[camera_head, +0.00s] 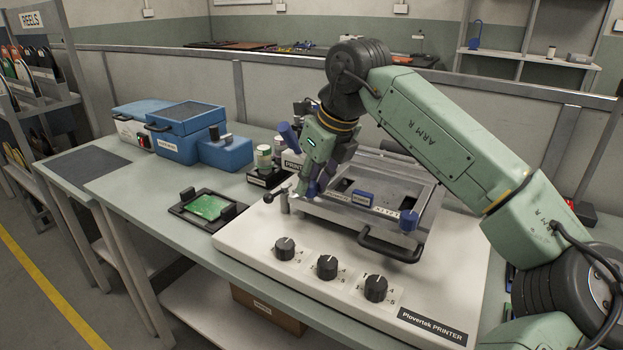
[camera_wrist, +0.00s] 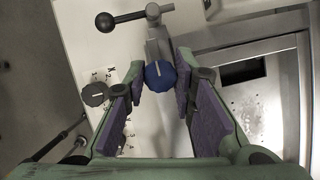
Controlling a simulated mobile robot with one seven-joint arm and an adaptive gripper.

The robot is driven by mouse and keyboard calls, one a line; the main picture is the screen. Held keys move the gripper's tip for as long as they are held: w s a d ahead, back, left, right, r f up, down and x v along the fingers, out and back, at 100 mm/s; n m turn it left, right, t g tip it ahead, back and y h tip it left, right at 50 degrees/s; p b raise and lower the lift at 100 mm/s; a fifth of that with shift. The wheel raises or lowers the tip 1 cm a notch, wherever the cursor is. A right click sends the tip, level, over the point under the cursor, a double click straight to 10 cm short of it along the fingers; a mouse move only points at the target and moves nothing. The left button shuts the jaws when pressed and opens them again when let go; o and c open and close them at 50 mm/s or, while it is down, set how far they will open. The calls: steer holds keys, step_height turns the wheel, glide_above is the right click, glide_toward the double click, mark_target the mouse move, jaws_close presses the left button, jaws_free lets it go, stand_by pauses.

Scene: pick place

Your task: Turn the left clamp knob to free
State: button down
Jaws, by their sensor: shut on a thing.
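The left clamp knob (camera_wrist: 160,74) is blue with a white line on its top. In the wrist view it sits between the purple-padded fingertips of my gripper (camera_wrist: 159,84), at the end of a grey metal arm. The white line points roughly up in that view. My gripper is shut on this knob. In the head view my gripper (camera_head: 309,191) reaches down at the left front of the stencil frame (camera_head: 330,209) and hides the knob. Another blue clamp knob (camera_head: 408,220) stands at the frame's right front corner.
A black ball-ended lever (camera_head: 268,197) stands close left of my gripper. Three black dials (camera_head: 327,266) line the printer's (camera_head: 240,240) front. A black handle (camera_head: 390,248) juts from the frame. A green board (camera_head: 207,206) lies in a black holder to the left.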

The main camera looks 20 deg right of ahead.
steer(key=c, duration=1.3)
jaws_free()
steer(key=shift+c, duration=0.2)
steer(key=v, duration=1.2)
